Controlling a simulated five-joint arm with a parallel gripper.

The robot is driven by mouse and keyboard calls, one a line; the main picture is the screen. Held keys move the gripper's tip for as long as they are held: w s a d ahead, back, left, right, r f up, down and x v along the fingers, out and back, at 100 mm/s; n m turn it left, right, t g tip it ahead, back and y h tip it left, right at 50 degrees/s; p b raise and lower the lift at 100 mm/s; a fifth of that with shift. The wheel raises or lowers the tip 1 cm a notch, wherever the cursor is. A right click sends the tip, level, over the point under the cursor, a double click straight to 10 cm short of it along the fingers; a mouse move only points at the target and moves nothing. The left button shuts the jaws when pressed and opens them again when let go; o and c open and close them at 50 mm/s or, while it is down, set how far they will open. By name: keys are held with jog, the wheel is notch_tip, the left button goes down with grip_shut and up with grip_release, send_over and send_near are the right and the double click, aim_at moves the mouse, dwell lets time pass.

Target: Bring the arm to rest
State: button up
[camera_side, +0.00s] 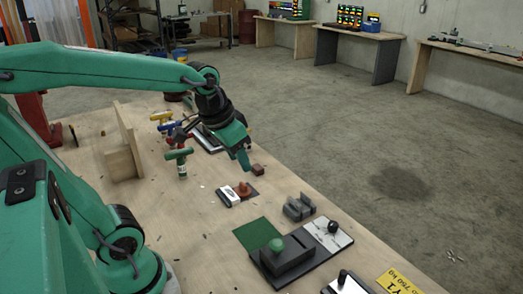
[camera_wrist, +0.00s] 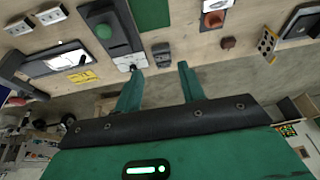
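My gripper (camera_side: 243,158) is held out over the wooden bench (camera_side: 190,225), above its far edge, with its fingers pointing down. The wrist view shows my gripper (camera_wrist: 161,72) with its two green fingers apart and nothing between them. A small brown block (camera_side: 258,170) lies close by the fingertips in the side view; whether they touch is unclear there. In the wrist view the brown block (camera_wrist: 228,43) is off to the right, apart from the fingers. A grey slotted block (camera_wrist: 163,56) lies beyond the fingertips.
A red knob (camera_side: 243,189) and a white box (camera_side: 228,196) sit near my gripper. T-handled tools (camera_side: 177,154) stand by a wooden upright (camera_side: 122,145). A green-buttoned dark device (camera_side: 288,259) and a white panel (camera_side: 328,233) are nearer the camera.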

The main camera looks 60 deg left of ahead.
jog(key=s+d+t, duration=0.1)
jog(key=s+d, duration=0.2)
jog(key=s, duration=0.2)
jog(key=shift+s+d+r+h, duration=0.15)
jog(key=shift+s+d+h, duration=0.15)
jog(key=shift+s+d, duration=0.05)
